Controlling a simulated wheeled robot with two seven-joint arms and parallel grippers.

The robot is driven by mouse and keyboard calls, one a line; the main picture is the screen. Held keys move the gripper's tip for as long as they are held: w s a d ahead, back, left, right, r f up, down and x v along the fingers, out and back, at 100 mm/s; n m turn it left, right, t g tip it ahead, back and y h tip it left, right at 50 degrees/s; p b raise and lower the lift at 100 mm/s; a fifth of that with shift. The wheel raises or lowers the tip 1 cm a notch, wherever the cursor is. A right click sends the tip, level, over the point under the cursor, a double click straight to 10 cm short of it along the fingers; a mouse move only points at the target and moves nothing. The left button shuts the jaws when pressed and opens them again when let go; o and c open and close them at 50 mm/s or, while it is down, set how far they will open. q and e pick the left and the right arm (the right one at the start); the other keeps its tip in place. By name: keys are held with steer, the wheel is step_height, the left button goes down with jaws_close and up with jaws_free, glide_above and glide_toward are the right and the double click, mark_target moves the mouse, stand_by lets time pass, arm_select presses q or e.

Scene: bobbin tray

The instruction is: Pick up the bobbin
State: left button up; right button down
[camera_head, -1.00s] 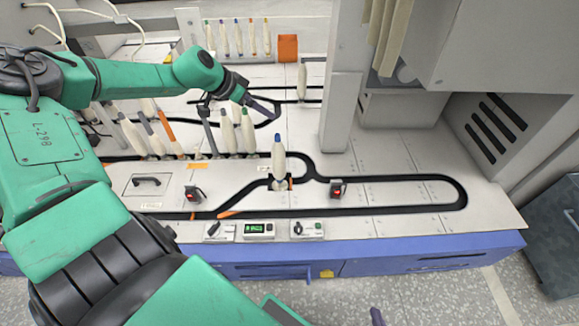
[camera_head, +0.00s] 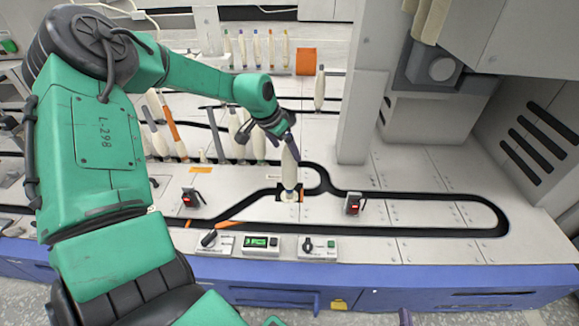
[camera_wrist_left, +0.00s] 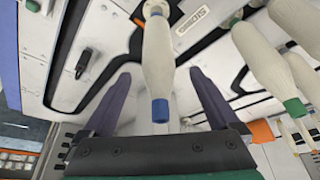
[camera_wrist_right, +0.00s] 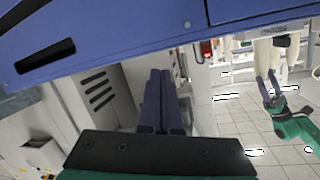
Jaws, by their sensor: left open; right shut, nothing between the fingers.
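The cream bobbin (camera_head: 289,168) with a blue tip stands upright on its holder on the black track, in the middle of the head view. My left gripper (camera_head: 285,138) is at its upper end and hides the tip there. In the left wrist view the bobbin (camera_wrist_left: 158,55) and its blue tip lie between the two spread purple fingers of the left gripper (camera_wrist_left: 160,75), with a gap on each side. My right gripper (camera_wrist_right: 160,82) is shut and empty in the right wrist view, low beside the machine's blue edge.
Several other bobbins (camera_head: 258,138) stand in a row left of the gripper. More bobbins (camera_head: 256,48) and an orange box (camera_head: 306,61) are behind. A white post (camera_head: 361,110) rises to the right. Small control boxes (camera_head: 262,244) line the front.

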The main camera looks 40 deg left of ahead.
mark_target(289, 166)
arm_select(q)
steer(key=shift+b+x, duration=0.65)
steer(key=shift+x, duration=0.45)
steer(key=shift+b+x, duration=0.65)
steer(key=shift+x, duration=0.45)
steer(key=shift+d, duration=0.1)
jaws_close()
arm_select(e)
steer(key=w+d+r+t+y, duration=0.1)
steer(key=w+r+t, duration=0.3)
steer(key=r, duration=0.9)
steer(key=w+d+r+n+t+y, duration=0.1)
steer(key=w+r+t, duration=0.4)
steer(key=r, duration=0.8)
steer(key=shift+d+r+n, duration=0.15)
steer(key=shift+r+n, duration=0.05)
steer(key=shift+n, duration=0.1)
